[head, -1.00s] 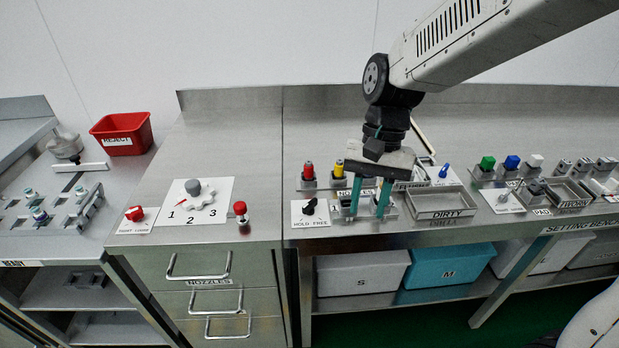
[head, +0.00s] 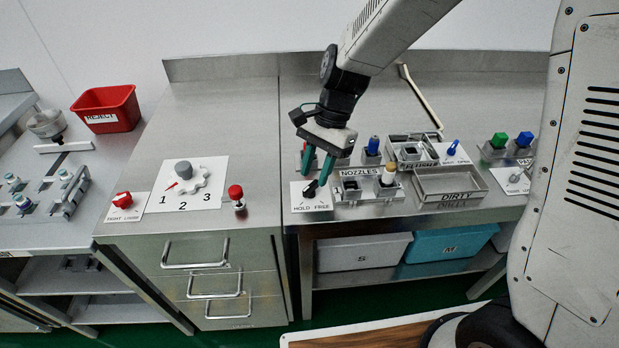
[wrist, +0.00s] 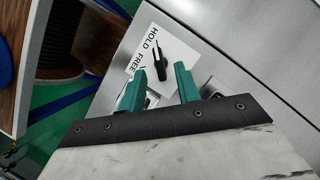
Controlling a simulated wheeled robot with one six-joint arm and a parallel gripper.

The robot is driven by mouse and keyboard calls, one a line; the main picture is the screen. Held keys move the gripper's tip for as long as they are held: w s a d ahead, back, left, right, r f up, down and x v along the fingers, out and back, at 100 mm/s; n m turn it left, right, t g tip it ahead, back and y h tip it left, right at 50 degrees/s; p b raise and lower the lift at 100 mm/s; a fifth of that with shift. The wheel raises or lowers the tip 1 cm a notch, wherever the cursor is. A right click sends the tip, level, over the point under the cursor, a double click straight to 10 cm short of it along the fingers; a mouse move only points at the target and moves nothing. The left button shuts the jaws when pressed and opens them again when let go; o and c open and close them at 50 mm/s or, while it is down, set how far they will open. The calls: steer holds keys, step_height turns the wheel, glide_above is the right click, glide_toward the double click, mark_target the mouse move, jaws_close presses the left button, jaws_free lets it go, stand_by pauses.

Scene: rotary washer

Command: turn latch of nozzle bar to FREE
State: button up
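The latch (head: 309,189) is a small black knob on a white plate marked HOLD and FREE, at the bench's front edge. It also shows in the wrist view (wrist: 160,62). My gripper (head: 314,179) is open, green fingers pointing down over the plate. In the wrist view (wrist: 160,70) the latch shows between the fingertips; contact is not clear.
A NOZZLES rack with a blue nozzle (head: 373,147) stands behind the bar, partly hidden by my gripper. The DIRTY tray (head: 451,184) is to the right. A dial plate (head: 187,184) and a red-topped piece (head: 236,193) are to the left. The bench's back left is clear.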

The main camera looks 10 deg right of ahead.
mark_target(311, 190)
steer(key=shift+x, duration=1.35)
